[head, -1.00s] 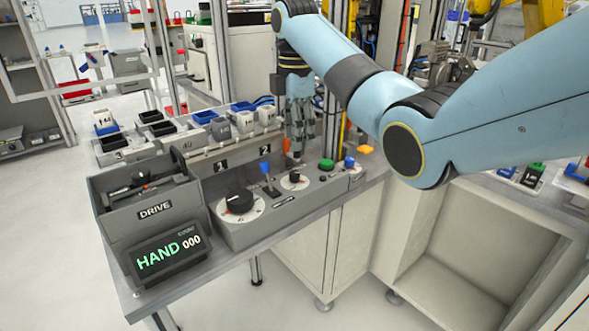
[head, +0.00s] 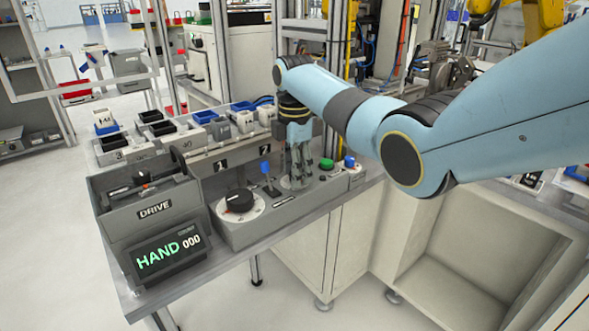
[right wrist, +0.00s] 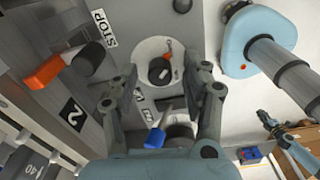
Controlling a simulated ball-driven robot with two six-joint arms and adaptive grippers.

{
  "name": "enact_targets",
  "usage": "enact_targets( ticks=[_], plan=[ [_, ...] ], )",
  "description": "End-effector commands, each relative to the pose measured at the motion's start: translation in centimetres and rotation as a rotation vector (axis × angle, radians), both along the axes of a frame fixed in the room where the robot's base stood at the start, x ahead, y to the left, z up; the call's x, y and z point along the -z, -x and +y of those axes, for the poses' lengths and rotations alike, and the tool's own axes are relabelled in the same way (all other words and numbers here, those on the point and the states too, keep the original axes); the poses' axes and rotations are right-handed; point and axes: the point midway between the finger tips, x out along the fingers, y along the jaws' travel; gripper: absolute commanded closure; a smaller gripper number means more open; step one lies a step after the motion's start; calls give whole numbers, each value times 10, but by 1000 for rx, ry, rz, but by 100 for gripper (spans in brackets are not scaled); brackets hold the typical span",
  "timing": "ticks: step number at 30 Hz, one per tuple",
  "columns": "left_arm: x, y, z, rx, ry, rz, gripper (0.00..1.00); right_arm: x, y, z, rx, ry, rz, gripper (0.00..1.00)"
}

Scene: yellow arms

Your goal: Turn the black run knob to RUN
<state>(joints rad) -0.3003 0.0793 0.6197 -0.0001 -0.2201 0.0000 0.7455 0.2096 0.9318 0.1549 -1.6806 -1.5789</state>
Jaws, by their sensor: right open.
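A small black knob on a white dial shows in the right wrist view (right wrist: 160,70), with a red mark beside it. My right gripper (head: 297,182) is open over this dial, its fingers pointing down and hiding most of the dial in the head view. In the right wrist view the fingers stand on either side of the knob; I cannot tell whether they touch it. A larger black knob (head: 239,201) sits on another white dial to the left. I cannot read which is marked RUN. A dark, small shape at the right wrist view's edge may be my left gripper.
A blue-tipped lever (head: 265,168) stands between the dials. A display (head: 168,253) reads HAND 000. An orange handle (right wrist: 42,72) and a STOP label (right wrist: 104,27) are close by.

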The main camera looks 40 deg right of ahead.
Motion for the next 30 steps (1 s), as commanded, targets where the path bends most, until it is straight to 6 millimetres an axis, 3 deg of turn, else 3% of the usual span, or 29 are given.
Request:
enact_targets(
  ticks=[3, 14, 23, 30],
  plan=[
    [0, 0, 0, 0, 0, 0, 100, 0, 0, 0, 0, 0, 0, 52],
    [0, 0, 0, 0, 0, -1, 100, 0, 0, 0, 1, 0, 1, 100],
    [-3, -1, 0, 0, 0, -1, 100, -1, 0, 0, 20, 0, 2, 100],
    [-17, -1, 0, 0, 0, -2, 100, -3, 0, 0, 126, -1, 3, 100]
  ],
)
